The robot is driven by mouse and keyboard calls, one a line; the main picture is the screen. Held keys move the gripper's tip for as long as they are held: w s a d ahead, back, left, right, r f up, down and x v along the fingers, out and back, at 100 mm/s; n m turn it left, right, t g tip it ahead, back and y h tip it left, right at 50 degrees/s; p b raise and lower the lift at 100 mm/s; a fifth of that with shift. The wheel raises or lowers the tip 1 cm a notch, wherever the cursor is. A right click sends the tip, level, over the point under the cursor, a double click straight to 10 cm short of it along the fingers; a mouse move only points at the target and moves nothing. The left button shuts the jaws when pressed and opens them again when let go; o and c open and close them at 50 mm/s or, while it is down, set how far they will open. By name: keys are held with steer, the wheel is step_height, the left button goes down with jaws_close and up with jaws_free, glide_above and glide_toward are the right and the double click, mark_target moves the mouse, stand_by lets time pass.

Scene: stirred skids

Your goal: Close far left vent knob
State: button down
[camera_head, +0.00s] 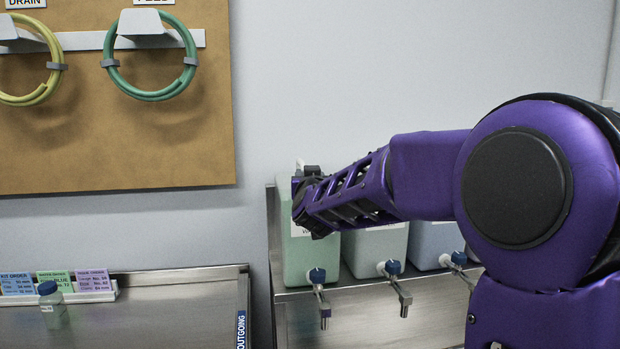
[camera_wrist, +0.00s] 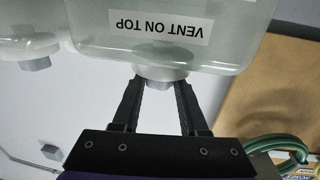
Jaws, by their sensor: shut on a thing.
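The far left container (camera_head: 297,255) holds pale green liquid and stands on a metal shelf beside the wall. My gripper (camera_head: 312,172) is at its top, with my arm covering much of its upper front. In the wrist view the container (camera_wrist: 235,45) appears upside down with a "VENT ON TOP" label. The knob's exact turn is hard to tell.
Similar containers (camera_head: 375,245) (camera_head: 433,240) stand to the right, with blue-knobbed taps (camera_head: 317,275) in front. A neighbouring vent knob (camera_wrist: 36,55) shows in the wrist view. A board with hose loops (camera_head: 150,95) hangs left. A bench with a small bottle (camera_head: 53,312) is lower left.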

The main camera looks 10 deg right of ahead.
steer(key=shift+w+a+r+m+g+h+p, duration=0.15)
steer(key=shift+m+g+h+p, duration=0.1)
steer(key=shift+m+h+p, duration=0.55)
steer(key=shift+s+a+m+g+h+p, duration=0.15)
steer(key=shift+m+g+h+p, duration=0.25)
steer(key=shift+h+p, duration=0.55)
steer(key=shift+w+a+r+m+g+h+p, duration=0.1)
steer(key=shift+a+m+g+h+p, duration=0.05)
steer(key=shift+m+h+p, duration=0.75)
steer(key=m+g+h+p, duration=0.1)
steer(key=h, duration=0.1)
steer(key=m+g+h+p, duration=0.1)
steer(key=h, duration=0.1)
steer(key=shift+w+a+f, duration=0.15)
steer(key=m+g+h, duration=0.1)
steer(key=g, duration=0.1)
steer(key=m+g+h, duration=0.2)
steer(key=m+g+h+p, duration=0.1)
steer(key=shift+w+a+f+m+g, duration=0.1)
steer(key=shift+w+f+m+g, duration=0.15)
steer(key=shift+m+g, duration=0.15)
steer(key=shift+w+m+g+h, duration=0.1)
steer(key=shift+m+g+h, duration=0.5)
steer(key=shift+m+g, duration=0.6)
steer(key=shift+w+m+g+h, duration=0.1)
steer(key=shift+m+g+h, duration=0.55)
steer(key=shift+g, duration=0.95)
steer(key=shift+m+g, duration=0.45)
steer(key=shift+g, duration=0.35)
